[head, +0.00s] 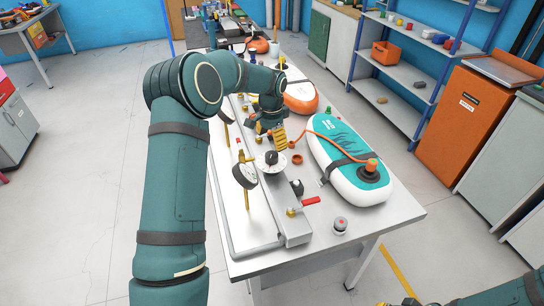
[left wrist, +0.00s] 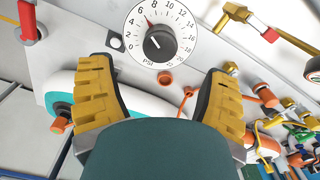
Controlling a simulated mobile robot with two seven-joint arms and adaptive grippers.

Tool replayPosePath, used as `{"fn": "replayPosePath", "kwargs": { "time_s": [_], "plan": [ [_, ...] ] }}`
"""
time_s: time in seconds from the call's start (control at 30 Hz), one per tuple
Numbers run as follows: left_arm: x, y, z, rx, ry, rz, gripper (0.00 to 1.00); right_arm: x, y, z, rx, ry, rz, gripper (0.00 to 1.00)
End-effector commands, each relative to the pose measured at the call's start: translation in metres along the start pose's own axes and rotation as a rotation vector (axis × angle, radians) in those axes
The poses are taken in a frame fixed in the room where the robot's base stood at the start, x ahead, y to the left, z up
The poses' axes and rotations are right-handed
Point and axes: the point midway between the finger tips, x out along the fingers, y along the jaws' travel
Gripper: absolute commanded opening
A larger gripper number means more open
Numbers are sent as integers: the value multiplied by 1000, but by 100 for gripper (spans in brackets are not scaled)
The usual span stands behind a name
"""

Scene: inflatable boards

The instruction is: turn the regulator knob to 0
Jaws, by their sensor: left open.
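The regulator knob (left wrist: 160,44) is a black knob at the centre of a white round PSI dial (left wrist: 184,44), at the top of the left wrist view. A red mark on it points up and left, near the 6 to 8 figures. In the head view the black knob (head: 271,157) sits on its dial on the grey panel. My left gripper (head: 272,139) is open and empty just above the dial. Its yellow-padded fingers (left wrist: 158,72) are spread wide, and the knob lies just beyond their tips, untouched. Only a sliver of my right gripper (head: 405,302) shows at the bottom edge.
A round gauge (head: 245,176) stands close left of the dial. A red-handled valve (head: 307,201) is on the panel's near end. A teal and white inflatable board (head: 352,188), with an orange hose (head: 335,139), lies to the right. The table's front right corner is mostly clear.

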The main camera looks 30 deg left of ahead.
Motion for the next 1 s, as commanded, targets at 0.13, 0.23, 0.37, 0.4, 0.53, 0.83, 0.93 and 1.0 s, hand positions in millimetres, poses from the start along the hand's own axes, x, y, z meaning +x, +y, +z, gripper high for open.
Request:
{"fn": "replayPosePath", "kwargs": {
  "time_s": [0.13, 0.23, 0.37, 0.4, 0.53, 0.83, 0.93, 1.0],
  "plan": [
    [31, 0, 1, 0, -3, 1, 78, 2, 1, 0, 0, 0, 1, 0],
    [48, 0, 0, 1, -3, 2, 78, 3, 1, 0, 0, 0, 1, 0],
    [64, 0, 0, 1, -2, 2, 78, 4, 1, 0, 0, 0, 1, 0],
    [68, 0, 0, 1, -1, 1, 78, 4, 1, 0, 0, 1, 1, 0],
    [74, 0, 0, 0, 0, 0, 78, 4, 1, 0, 0, 1, 1, 0],
    [76, 0, 0, 0, 0, 0, 78, 4, 1, 0, 0, 0, 1, 0],
    [76, 0, 0, 0, 0, 0, 50, 4, 1, 0, 0, 0, 1, 0],
    [76, 0, 0, 0, 0, 0, 26, 4, 1, 0, 0, 0, 1, 0]
  ]
}}
